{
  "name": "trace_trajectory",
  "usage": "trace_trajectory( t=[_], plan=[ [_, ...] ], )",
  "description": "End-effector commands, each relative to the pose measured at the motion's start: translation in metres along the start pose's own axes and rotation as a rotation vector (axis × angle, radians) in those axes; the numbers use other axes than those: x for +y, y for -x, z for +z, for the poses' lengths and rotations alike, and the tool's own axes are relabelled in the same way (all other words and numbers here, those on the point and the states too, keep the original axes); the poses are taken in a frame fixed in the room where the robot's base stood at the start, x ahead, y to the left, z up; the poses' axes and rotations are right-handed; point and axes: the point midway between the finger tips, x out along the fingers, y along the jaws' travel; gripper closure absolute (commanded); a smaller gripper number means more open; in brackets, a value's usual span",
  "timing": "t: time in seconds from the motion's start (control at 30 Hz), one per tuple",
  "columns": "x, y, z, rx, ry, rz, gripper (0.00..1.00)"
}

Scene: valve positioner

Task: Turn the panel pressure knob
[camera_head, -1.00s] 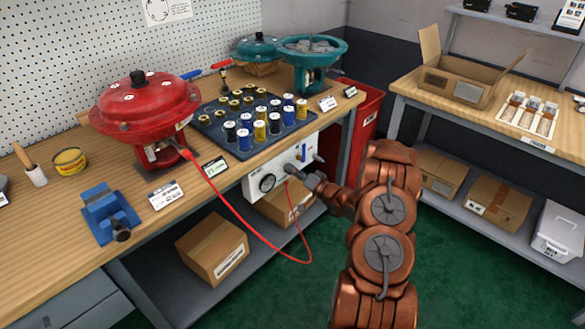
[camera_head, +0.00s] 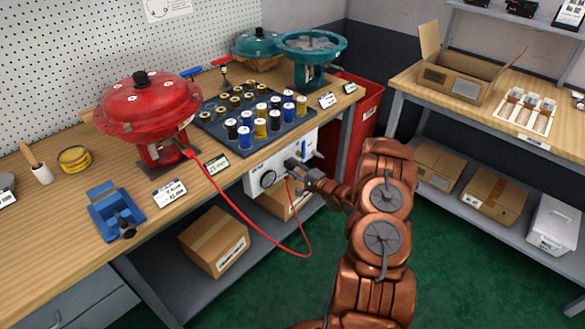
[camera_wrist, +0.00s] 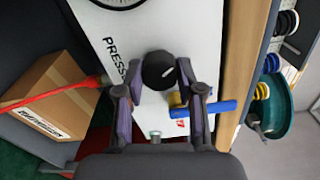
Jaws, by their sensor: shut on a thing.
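The white pressure panel (camera_head: 262,184) hangs under the front edge of the workbench, with a round gauge (camera_head: 268,180) on its left part. The black pressure knob (camera_wrist: 159,70) shows on the panel in the wrist view, between my fingertips. My gripper (camera_wrist: 162,88) is shut on the knob, one finger on each side. In the head view my gripper (camera_head: 297,170) reaches the panel from the right and hides the knob. A blue-handled valve (camera_wrist: 213,107) sits on the panel beside my right finger.
A red hose (camera_head: 247,219) runs from the red actuator (camera_head: 150,103) down to the panel, close to my gripper's left side. The bench edge is just above the panel. Cardboard boxes (camera_head: 213,243) stand on the shelf below.

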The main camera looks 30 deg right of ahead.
Motion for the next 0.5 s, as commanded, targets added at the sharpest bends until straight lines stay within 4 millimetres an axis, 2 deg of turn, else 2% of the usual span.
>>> trace_trajectory(
  t=[0.5],
  plan=[
    [0.0008, -0.0013, 0.0022, -0.005, -0.082, 0.002, 0.98]
  ],
)
